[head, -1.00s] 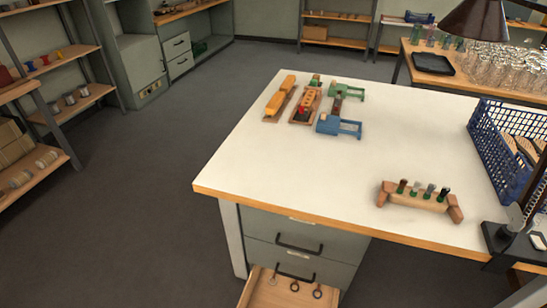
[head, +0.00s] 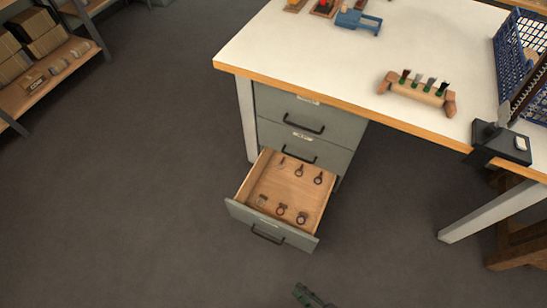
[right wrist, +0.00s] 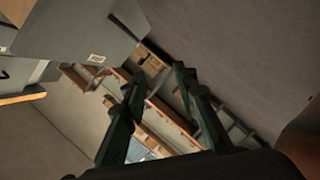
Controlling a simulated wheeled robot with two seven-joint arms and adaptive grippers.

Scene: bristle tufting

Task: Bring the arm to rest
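My right gripper (head: 312,296) shows only in part at the bottom edge of the head view, over the floor and below the open drawer, apart from it. In the right wrist view its two dark green fingers (right wrist: 158,88) stand apart with nothing between them. My left gripper is in neither current view. The lowest drawer (head: 270,231) of the grey cabinet is pulled out. Several small ring-ended pieces (head: 282,209) lie in it in two rows.
The white worktable (head: 330,55) carries a wooden rack (head: 415,93) with several small tufted pieces, a blue frame (head: 358,21) and a blue crate (head: 508,55). A dark device (head: 500,141) sits at its front edge. Shelves (head: 50,75) stand at the left. Floor left of the drawer is clear.

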